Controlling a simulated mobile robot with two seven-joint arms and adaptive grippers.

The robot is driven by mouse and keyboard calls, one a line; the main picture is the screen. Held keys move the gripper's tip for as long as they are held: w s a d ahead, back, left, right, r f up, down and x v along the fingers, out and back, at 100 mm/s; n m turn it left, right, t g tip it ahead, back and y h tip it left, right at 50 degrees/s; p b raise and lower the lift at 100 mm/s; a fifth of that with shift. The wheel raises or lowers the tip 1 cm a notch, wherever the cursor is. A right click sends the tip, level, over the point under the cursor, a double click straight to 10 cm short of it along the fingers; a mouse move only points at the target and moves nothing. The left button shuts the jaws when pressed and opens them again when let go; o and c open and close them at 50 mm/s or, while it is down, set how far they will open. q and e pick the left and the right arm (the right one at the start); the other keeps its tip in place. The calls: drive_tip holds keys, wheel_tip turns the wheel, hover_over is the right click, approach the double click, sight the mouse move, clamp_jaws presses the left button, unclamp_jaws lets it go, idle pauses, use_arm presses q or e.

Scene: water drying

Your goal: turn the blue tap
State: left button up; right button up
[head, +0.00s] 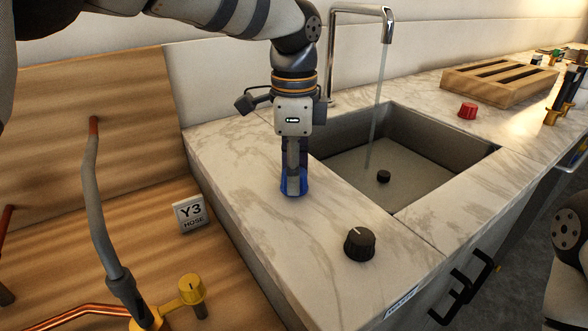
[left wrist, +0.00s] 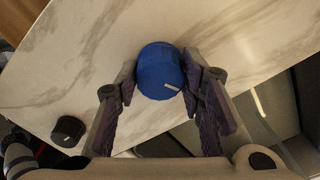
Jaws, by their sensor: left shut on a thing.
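The blue tap (head: 295,185) is a round blue knob on the marble counter, left of the sink. My left gripper (head: 295,178) reaches down from above and is shut on it, hiding most of the tap in the head view. The left gripper (left wrist: 160,88) has a finger on each side of the tap. My right gripper is not in view.
A faucet (head: 386,24) pours a thin stream of water into the grey sink (head: 400,135), where a small black plug (head: 383,176) lies. A black knob (head: 359,244) and red knob (head: 467,111) stand on the counter. A wooden rack (head: 500,82) is behind. A Y3 hose sign (head: 190,214) stands left.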

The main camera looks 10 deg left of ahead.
use_arm(q)
drive_tip(key=m, duration=0.5)
drive_tip(key=shift+m, duration=0.4)
idle(0.4)
drive_tip(key=o, duration=1.1)
drive_tip(key=shift+o, duration=0.2)
drive_tip(key=shift+r, duration=0.1)
wheel_tip(320, 180, up, 12)
